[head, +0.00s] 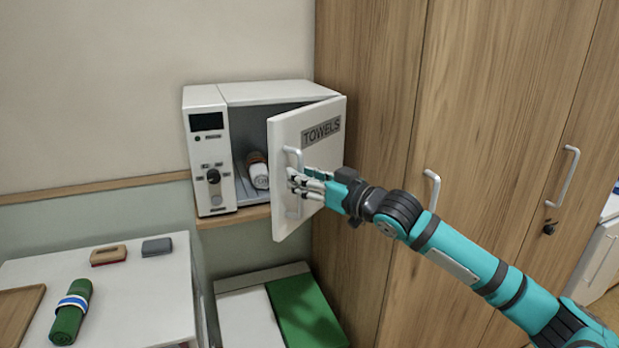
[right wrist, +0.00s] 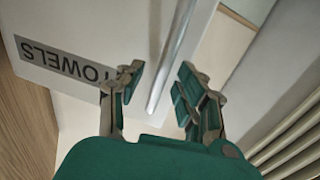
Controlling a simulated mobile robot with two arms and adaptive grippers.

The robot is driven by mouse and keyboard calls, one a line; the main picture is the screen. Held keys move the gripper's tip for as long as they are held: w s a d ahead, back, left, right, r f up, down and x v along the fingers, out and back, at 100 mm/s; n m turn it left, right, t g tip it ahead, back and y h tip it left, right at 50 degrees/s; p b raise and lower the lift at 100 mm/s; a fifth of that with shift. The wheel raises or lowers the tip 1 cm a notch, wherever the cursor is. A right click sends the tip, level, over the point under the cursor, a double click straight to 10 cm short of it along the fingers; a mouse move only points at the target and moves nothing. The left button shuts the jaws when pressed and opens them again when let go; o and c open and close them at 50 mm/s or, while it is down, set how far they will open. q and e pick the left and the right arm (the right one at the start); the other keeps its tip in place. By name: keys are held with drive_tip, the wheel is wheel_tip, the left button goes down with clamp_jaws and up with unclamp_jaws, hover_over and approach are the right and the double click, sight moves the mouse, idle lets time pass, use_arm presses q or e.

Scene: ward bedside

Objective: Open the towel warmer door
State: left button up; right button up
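The white towel warmer (head: 205,150) stands on a wooden ledge against the wall. Its door (head: 318,160), marked TOWELS, is swung part way open, with its free edge toward me and its hinge side at the right. The door handle (head: 290,158) is a pale upright bar, also seen in the right wrist view (right wrist: 176,60). My right gripper (head: 303,184) is at the lower part of the handle. In the right wrist view its fingers (right wrist: 157,88) are apart on either side of the bar, with visible gaps. A rolled white and brown towel (head: 258,172) lies inside the warmer. My left gripper is not in view.
Wooden cabinet doors (head: 370,80) with bar handles stand close at the right of the warmer. A white table (head: 140,285) at the lower left bears a green roll (head: 70,318), a brush (head: 109,255), a grey block (head: 157,246) and a wooden tray (head: 15,310).

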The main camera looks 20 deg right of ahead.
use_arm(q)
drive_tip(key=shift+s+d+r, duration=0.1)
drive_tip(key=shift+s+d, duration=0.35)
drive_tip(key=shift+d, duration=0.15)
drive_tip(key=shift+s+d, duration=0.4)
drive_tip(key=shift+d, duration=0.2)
use_arm(e)
drive_tip(key=v, duration=1.2)
drive_tip(key=shift+a, duration=0.15)
